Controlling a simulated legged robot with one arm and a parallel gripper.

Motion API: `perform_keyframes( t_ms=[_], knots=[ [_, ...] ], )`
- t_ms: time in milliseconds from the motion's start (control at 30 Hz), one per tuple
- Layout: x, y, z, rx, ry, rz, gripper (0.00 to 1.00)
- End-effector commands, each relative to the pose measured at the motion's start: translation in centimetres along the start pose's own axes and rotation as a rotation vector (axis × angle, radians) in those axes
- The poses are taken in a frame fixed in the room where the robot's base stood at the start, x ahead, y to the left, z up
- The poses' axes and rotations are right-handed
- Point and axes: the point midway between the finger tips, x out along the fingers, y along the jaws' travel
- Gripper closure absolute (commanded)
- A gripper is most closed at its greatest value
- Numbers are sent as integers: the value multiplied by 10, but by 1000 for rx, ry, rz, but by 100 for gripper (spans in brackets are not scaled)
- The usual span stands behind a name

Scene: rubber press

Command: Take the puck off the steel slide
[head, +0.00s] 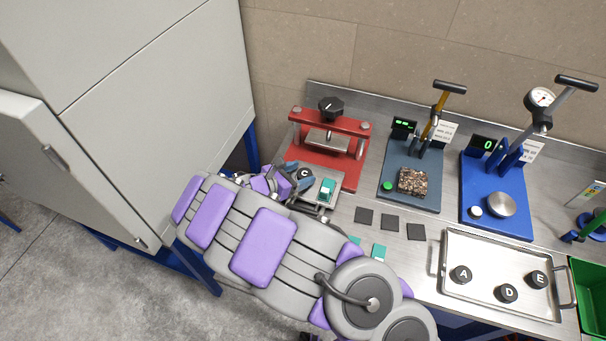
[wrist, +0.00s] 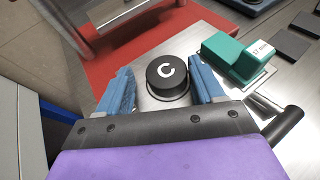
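A black puck (wrist: 168,78) marked C sits on the steel slide (wrist: 213,34) in front of the red press (head: 329,142). It also shows small in the head view (head: 305,173), partly beside my gripper. My gripper (wrist: 162,88) has its two blue fingers apart, one on each side of the puck. In the wrist view a narrow gap shows on the left; the right finger is very close to the puck, and I cannot tell if it touches. A green block (wrist: 238,56) with a white label sits on the slide right of the puck.
A metal tray (head: 443,262) at the right holds pucks A (head: 461,274), D (head: 507,293) and E (head: 537,279). Dark square pads (head: 390,223) lie on the bench between. A grey tester (head: 409,178) and a blue tester (head: 494,196) stand behind. A grey cabinet (head: 160,110) stands close at left.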

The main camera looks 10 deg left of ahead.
Motion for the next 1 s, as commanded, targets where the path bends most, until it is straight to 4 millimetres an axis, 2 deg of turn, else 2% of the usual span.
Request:
perform_keyframes(
  t_ms=[67, 500, 767, 867, 1000],
  knots=[
    [1, -2, -1, -1, 2, -3, 42],
    [3, -4, 0, 0, 4, -5, 82],
    [0, -2, 3, 0, 3, -4, 82],
    [-5, -2, 14, 2, 2, -4, 82],
    [-16, -2, 42, 5, 0, -1, 82]
  ],
)
